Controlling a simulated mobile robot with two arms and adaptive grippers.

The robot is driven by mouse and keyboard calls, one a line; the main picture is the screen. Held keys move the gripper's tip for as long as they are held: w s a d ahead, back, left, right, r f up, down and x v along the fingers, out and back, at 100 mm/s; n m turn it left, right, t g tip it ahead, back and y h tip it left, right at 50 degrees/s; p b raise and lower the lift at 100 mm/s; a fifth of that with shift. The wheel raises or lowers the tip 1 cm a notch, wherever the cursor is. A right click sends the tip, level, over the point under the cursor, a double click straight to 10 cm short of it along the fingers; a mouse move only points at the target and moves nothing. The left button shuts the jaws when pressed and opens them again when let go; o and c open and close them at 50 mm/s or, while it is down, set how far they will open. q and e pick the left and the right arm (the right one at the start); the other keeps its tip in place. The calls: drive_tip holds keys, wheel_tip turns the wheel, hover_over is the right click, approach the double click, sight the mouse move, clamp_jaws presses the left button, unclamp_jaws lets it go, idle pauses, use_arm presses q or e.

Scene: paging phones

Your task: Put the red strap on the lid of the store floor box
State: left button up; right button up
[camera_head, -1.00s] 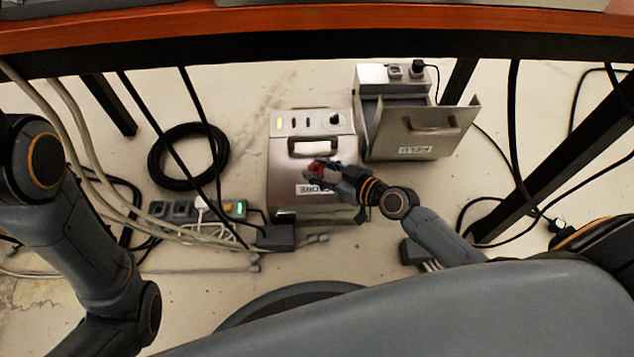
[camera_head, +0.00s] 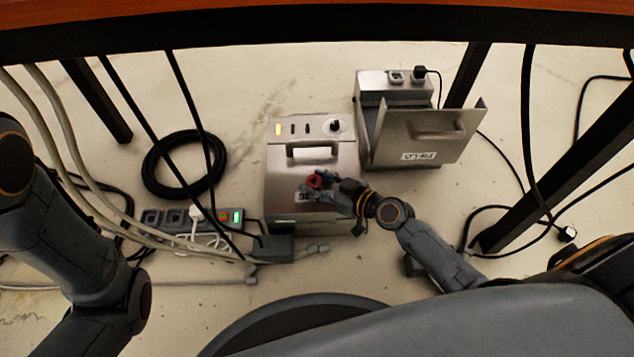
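The store floor box (camera_head: 280,170) is a metal box on the floor with a lid handle, a yellow light and a black knob on top. Its label is mostly covered by my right gripper; only a few letters show. My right gripper (camera_head: 318,184) is over the near part of the lid, below the handle. The red strap (camera_head: 315,181) is a small red loop at its fingertips, and the fingers look closed on it. I cannot tell whether the strap touches the lid. My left arm shows at the left, but its gripper is out of view.
A second metal box (camera_head: 385,135) with a raised, handled front panel stands to the right. A black cable coil (camera_head: 160,165) and a power strip (camera_head: 172,217) with plugs lie at the left. Table legs, hanging cables and the table edge (camera_head: 320,25) frame the space.

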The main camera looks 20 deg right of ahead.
drive_tip(key=shift+o, duration=0.5)
drive_tip(key=shift+r, duration=0.1)
drive_tip(key=shift+r, duration=0.2)
drive_tip(key=v, duration=1)
drive_tip(key=shift+s+d+f+p, duration=0.1)
drive_tip(key=shift+s+d+p, duration=0.15)
drive_tip(key=shift+s+p, duration=0.15)
drive_tip(key=shift+s+d+r, duration=0.25)
drive_tip(key=shift+s+r, duration=0.1)
drive_tip(key=shift+s, duration=0.05)
